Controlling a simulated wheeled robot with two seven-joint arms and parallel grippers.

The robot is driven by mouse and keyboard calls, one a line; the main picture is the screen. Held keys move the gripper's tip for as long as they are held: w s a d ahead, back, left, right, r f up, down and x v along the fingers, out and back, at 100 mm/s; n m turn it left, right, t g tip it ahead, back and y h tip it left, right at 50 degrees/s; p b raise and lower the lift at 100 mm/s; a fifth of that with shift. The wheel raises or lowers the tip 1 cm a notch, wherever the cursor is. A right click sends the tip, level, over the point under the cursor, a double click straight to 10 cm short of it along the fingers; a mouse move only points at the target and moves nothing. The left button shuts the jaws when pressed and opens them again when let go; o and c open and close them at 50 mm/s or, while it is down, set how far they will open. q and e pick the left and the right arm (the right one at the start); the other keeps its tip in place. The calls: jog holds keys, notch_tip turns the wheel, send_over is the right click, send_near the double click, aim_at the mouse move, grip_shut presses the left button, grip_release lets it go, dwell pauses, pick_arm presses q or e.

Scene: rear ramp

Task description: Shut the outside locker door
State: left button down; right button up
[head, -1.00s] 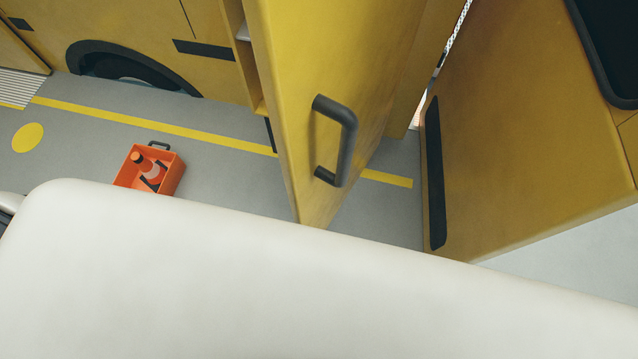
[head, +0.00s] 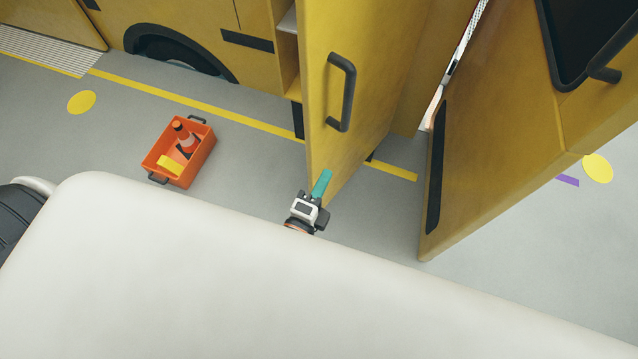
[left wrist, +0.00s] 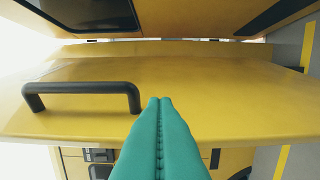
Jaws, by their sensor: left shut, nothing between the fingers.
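The yellow locker door (head: 375,60) stands open, swung out from the vehicle side, with a dark bar handle (head: 346,92) on its face. My left gripper (head: 321,184) has teal fingers, shut and empty, at the lower part of the door, below the handle. In the left wrist view, the shut fingertips (left wrist: 160,101) lie over the yellow door face (left wrist: 230,90), beside one end of the handle (left wrist: 82,88). I cannot tell whether they touch the door. My right gripper is not in view.
An open locker shelf (head: 288,22) shows left of the door. A second yellow door (head: 500,130) stands open at the right. An orange toolbox (head: 202,158) with a bottle sits on the grey floor, left of my gripper. Floor between toolbox and door is clear.

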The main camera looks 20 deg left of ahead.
aim_at(322, 148)
pick_arm(q)
jog(key=w+a+b, duration=0.1)
jog(key=w, duration=0.1)
jog(key=w+a+b, duration=0.1)
jog(key=w, duration=0.2)
jog(key=w+a+b, duration=0.1)
jog(key=w, duration=0.2)
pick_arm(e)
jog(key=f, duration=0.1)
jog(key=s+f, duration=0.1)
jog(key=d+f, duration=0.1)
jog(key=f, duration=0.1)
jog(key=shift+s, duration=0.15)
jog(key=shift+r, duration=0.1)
